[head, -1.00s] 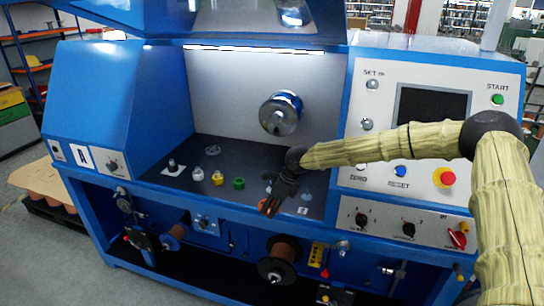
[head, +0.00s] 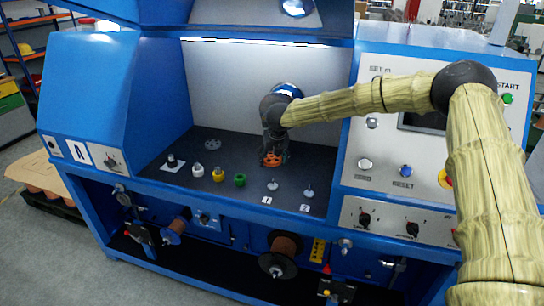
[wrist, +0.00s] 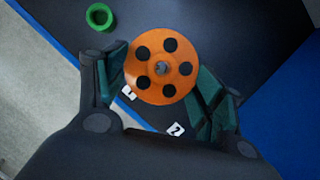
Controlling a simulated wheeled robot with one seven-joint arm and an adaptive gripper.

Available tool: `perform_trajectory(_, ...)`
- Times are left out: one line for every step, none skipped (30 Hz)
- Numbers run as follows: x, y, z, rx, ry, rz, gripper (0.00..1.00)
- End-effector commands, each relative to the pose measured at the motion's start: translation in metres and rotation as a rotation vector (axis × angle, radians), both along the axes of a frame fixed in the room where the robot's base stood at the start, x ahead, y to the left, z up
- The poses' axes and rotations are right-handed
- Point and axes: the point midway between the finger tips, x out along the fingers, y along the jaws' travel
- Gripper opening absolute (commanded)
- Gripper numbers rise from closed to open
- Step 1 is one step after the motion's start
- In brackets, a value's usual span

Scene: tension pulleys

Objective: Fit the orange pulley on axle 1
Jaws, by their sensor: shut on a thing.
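The orange pulley (head: 276,160) is a disc with several dark round holes and a grey centre, seen face-on in the wrist view (wrist: 152,66). My gripper (head: 271,153) is shut on its rim, one finger on each side, also in the wrist view (wrist: 161,74). In the head view the pulley is held at the back of axle 1 (head: 272,185), apart from it. Axle 1 is a short upright pin on a pale round base by label 1 (head: 266,199). Axle 2 (head: 308,192) stands to its right by label 2 (head: 305,208). The wrist view hides both axles.
A green ring (head: 240,180), a yellow part (head: 218,175) and a white part (head: 198,170) stand left on the dark deck. A grey disc (head: 213,144) lies farther back. The button panel (head: 385,145) rises right. The deck's front centre is clear apart from the axles.

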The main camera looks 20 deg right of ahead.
Motion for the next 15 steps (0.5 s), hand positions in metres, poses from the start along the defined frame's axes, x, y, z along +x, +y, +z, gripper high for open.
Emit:
perform_trajectory(0.0, -0.002, -0.001, 0.0, 0.0, -0.003, 0.4)
perform_trajectory(0.0, -0.003, -0.002, 0.001, 0.0, -0.004, 0.4)
perform_trajectory(-0.001, -0.003, -0.004, 0.001, 0.0, -0.005, 0.4)
perform_trajectory(-0.001, -0.004, -0.005, 0.001, 0.0, -0.005, 0.4)
perform_trajectory(-0.001, -0.004, -0.007, 0.001, 0.0, -0.005, 0.4)
perform_trajectory(-0.001, -0.004, -0.009, 0.001, 0.0, -0.005, 0.4)
perform_trajectory(-0.001, -0.004, -0.01, 0.001, 0.0, -0.005, 0.4)
perform_trajectory(-0.001, -0.004, -0.012, 0.001, 0.0, -0.005, 0.4)
perform_trajectory(-0.001, -0.004, -0.015, 0.001, 0.0, -0.004, 0.4)
perform_trajectory(-0.001, -0.004, -0.017, 0.001, -0.001, -0.004, 0.4)
perform_trajectory(-0.001, -0.004, -0.019, 0.001, -0.001, -0.004, 0.4)
perform_trajectory(-0.001, -0.004, -0.022, 0.0, -0.001, -0.003, 0.4)
perform_trajectory(-0.001, -0.003, -0.025, 0.0, -0.001, -0.003, 0.4)
perform_trajectory(-0.001, -0.003, -0.027, 0.001, -0.001, -0.003, 0.4)
perform_trajectory(-0.001, -0.003, -0.03, 0.001, -0.001, -0.002, 0.4)
